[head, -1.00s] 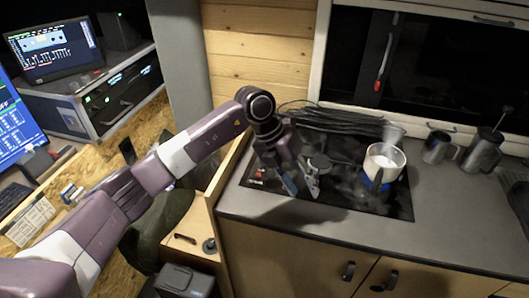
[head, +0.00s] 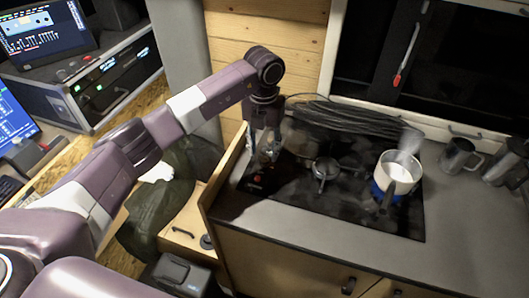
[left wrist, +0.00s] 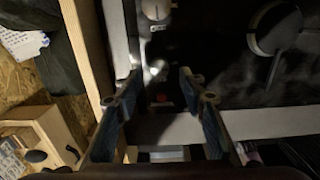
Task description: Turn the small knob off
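The black cooktop (head: 345,212) is set in the grey counter. In the left wrist view a small pale knob (left wrist: 157,69) shows between my fingertips, and a larger round light knob (left wrist: 155,9) sits at the top edge. A small red spot (left wrist: 161,98) lies just below the small knob. My left gripper (head: 263,153) points down over the cooktop's left end; in the left wrist view its fingers (left wrist: 161,78) are spread with a gap around the small knob. I cannot tell whether they touch it. My right gripper is out of view.
A coil of black cable (head: 355,118) lies behind. A metal mug (head: 458,156) stands to the right. A wooden panel edge (head: 212,190) borders the cooktop's left side.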

